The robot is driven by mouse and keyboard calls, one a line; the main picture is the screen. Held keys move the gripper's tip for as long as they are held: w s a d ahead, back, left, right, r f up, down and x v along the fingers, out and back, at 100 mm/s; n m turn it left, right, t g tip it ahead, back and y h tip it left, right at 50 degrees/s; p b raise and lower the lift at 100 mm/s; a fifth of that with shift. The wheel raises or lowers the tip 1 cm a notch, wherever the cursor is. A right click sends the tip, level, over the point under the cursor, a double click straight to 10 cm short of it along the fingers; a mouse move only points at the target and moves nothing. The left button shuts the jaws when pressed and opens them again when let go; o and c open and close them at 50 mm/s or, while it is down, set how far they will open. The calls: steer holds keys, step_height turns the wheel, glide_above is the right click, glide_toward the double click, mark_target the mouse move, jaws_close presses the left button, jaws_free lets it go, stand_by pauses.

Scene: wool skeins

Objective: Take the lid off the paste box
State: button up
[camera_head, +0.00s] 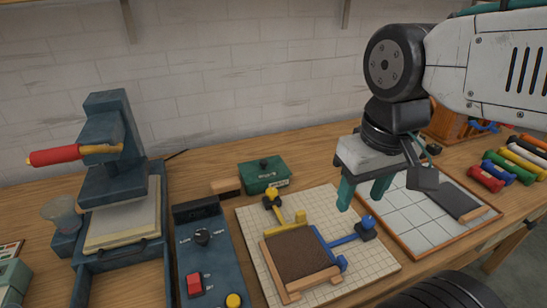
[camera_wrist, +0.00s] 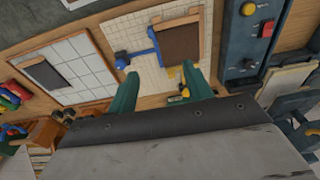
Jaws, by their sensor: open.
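The paste box appears to be the small green box (camera_head: 264,180) at the back of the table, just behind the gridded board. Its green lid (camera_head: 262,168) is on it, with a dark knob on top. My gripper (camera_head: 362,196) has two green fingers, apart and empty, pointing down above the right part of the gridded board. It is to the right of the box and clear of it. In the wrist view, my gripper (camera_wrist: 161,76) is open, and a small part of what looks like the green box (camera_wrist: 178,98) shows between the fingers, mostly hidden by the gripper body.
A gridded board (camera_head: 255,243) carries a brown pad in a wooden frame (camera_head: 300,254) with yellow and blue clamps. A control panel (camera_head: 204,260) and a press (camera_head: 115,165) stand left. A wooden block (camera_head: 225,186) is beside the box. A tiled tray (camera_head: 425,222) and colored skeins (camera_head: 510,168) lie right.

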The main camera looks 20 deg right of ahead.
steer(key=w+r+m, duration=0.2)
steer(key=w+m, duration=0.1)
steer(key=w, duration=1.1)
steer(key=m+g, duration=0.1)
steer(key=m, duration=0.5)
glide_above(264, 161)
steer(key=f, duration=1.4)
steer(key=shift+w+a, duration=0.15)
steer(key=shift+a, duration=0.05)
steer(key=f, duration=0.7)
steer(key=shift+d, duration=0.2)
steer(key=shift+f, duration=0.55)
steer(key=c, duration=1.1)
